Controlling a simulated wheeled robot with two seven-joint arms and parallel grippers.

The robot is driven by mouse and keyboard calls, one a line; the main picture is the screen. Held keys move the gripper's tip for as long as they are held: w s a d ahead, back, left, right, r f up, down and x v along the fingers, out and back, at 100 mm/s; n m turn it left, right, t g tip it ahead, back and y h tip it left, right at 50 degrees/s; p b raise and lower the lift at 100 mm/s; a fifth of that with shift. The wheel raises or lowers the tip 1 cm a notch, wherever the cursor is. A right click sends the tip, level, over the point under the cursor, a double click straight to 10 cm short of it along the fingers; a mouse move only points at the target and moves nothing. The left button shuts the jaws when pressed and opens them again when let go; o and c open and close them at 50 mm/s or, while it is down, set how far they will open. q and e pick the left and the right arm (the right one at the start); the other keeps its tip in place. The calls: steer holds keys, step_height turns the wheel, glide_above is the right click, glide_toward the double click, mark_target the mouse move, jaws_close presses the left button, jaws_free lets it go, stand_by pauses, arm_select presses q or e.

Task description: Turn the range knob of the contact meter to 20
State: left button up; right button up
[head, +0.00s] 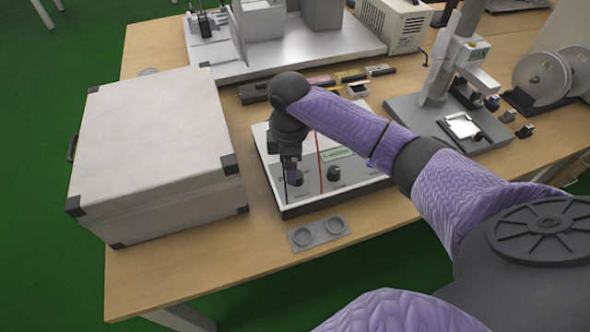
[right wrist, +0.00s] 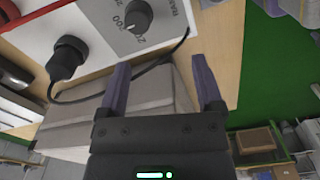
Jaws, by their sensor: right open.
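The contact meter (head: 318,194) is a light-faced box with a dark rim near the table's front edge. A round black knob (head: 333,172) shows on its panel. In the right wrist view, the black range knob (right wrist: 138,15) sits beside printed numbers, including 200, and the RANGE label. My right gripper (head: 292,180) points down over the left part of the panel and hides some of it. My left gripper is out of view.
A large white case (head: 150,150) stands close to the meter's left. A black plug with a cable (right wrist: 68,57) sits beside the knob. A red lead (head: 320,165) crosses the panel. A grey two-cup holder (head: 319,233) lies in front. A stand (head: 440,110) is at right.

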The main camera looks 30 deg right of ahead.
steer(key=shift+w+d+r, duration=0.35)
steer(key=shift+d+r, duration=0.2)
steer(key=shift+r, duration=0.05)
steer(key=shift+w+d+r, duration=0.3)
steer(key=shift+d+r, duration=0.25)
steer(key=shift+d, duration=0.2)
step_height(320, 180, down, 9)
steer(key=b, duration=0.4)
steer(key=shift+r, duration=0.1)
steer(key=shift+f, duration=0.3)
steer(key=c, duration=0.9)
jaws_close()
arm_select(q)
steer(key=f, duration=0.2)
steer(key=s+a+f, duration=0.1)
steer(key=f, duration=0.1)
